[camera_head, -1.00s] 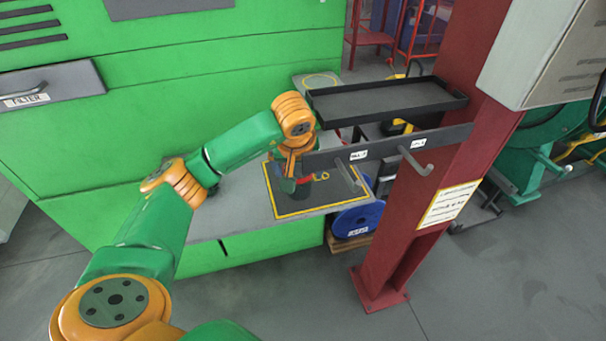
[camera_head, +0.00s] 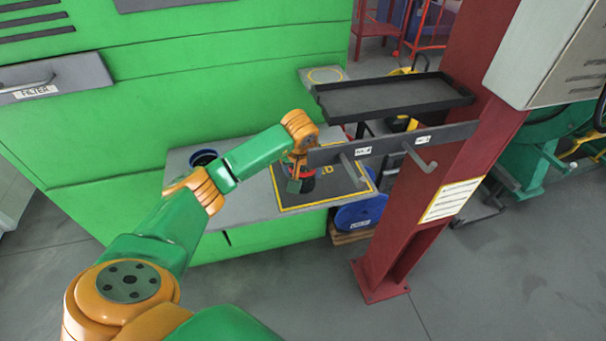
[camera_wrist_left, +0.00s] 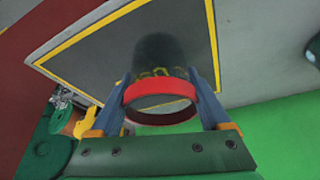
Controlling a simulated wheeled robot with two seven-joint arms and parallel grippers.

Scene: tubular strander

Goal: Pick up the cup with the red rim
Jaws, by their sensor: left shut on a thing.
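The cup with the red rim (camera_wrist_left: 160,88) is dark-bodied and sits between the two blue fingers of my left gripper (camera_wrist_left: 163,100) in the left wrist view. The fingers are shut on it. In the head view the same cup (camera_head: 308,183) is partly hidden behind my left gripper (camera_head: 297,183), over the dark yellow-bordered mat (camera_head: 325,197). I cannot tell whether its base touches the mat. My right gripper is not in view.
Another dark cup with a blue rim (camera_head: 203,156) stands on the grey table (camera_head: 240,215), left of the mat. A black tray (camera_head: 395,97) and a hook rail (camera_head: 390,145) stand close right of my gripper, beside the red column (camera_head: 415,215).

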